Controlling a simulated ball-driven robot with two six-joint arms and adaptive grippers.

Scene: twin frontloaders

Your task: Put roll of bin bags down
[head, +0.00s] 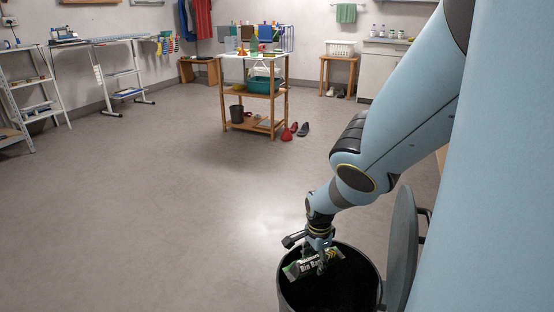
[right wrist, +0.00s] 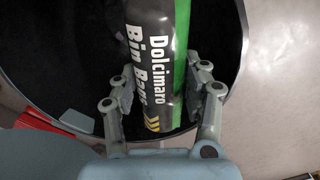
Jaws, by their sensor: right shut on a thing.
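The roll of bin bags (head: 308,268) is black, green and white with printed lettering. It is in my right gripper (head: 318,258), over the open mouth of a dark round bin (head: 372,283). In the right wrist view the roll (right wrist: 156,65) lies between the two fingers of my right gripper (right wrist: 162,98), with the dark inside of the bin behind it. Whether the roll touches the bin is not clear. My left gripper is not in view.
The bin's grey lid (head: 402,250) stands open on its right side. A wooden shelf trolley (head: 253,128) loaded with goods stands farther back, with shoes beside it. White racks (head: 120,75) line the left. The floor between is clear.

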